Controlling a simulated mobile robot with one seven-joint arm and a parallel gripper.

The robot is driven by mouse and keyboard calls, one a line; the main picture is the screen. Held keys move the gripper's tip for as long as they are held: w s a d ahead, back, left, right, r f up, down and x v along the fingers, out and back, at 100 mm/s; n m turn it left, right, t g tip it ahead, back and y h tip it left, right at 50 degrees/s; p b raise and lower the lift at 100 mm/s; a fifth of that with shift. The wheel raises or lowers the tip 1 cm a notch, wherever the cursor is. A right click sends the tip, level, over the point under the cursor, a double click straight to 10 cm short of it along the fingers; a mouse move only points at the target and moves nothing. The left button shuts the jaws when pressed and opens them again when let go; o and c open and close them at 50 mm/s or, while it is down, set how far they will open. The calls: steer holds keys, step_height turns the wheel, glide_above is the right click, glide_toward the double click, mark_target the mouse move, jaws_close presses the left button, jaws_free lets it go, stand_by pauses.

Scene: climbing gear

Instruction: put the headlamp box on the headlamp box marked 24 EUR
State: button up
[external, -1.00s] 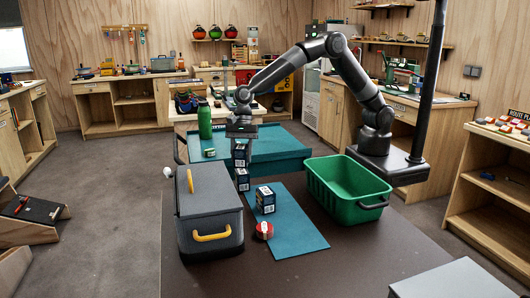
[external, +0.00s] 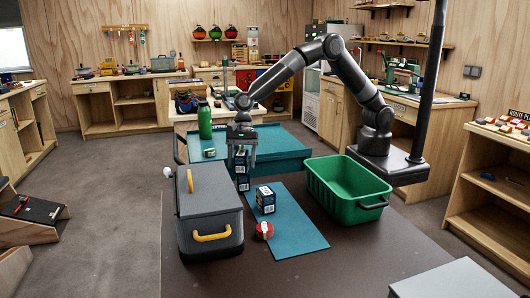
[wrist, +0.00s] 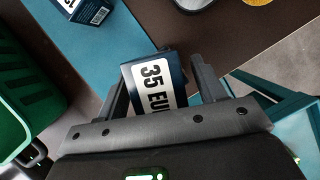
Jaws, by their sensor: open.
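A dark blue headlamp box (external: 241,167) with a white label stands on top of another headlamp box (external: 243,184), on the strip of mat beside the grey case. The lower box's price is not readable. In the wrist view the upper box (wrist: 155,85) shows a "35 EUR" label. My gripper (external: 241,169) is open, with one finger on each side of the upper box. In the wrist view there is a gap between the box and at least the right finger. A third blue box (external: 265,199) stands apart on the teal mat, nearer the camera.
A grey case (external: 208,214) with yellow handles stands to the left. A red round item (external: 263,230) lies on the mat's front left. An empty green crate (external: 347,185) is to the right. A green bottle (external: 205,121) stands behind.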

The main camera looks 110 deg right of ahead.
steer(key=v, duration=1.2)
steer(key=s+d+r+n+h, duration=0.1)
steer(key=s+d+r+n, duration=0.1)
steer(key=s+r+n, duration=0.5)
steer(key=s+d+r+n+t+h, duration=0.1)
steer(key=s+r+n, duration=0.15)
steer(key=s, duration=0.45)
steer(key=s+d+r+n+t, duration=0.1)
steer(key=s+d+r, duration=0.15)
steer(key=s, duration=0.35)
steer(key=s+d+f+n+t+h, duration=0.1)
steer(key=s+n, duration=0.5)
steer(key=s, duration=0.4)
steer(key=s+d+f+n+h, duration=0.1)
steer(key=s+d+f+n, duration=0.1)
steer(key=s+n, duration=0.4)
steer(key=s, duration=0.5)
steer(key=shift+s+t, duration=0.35)
steer(key=shift+t, duration=0.05)
steer(key=shift+d, duration=0.1)
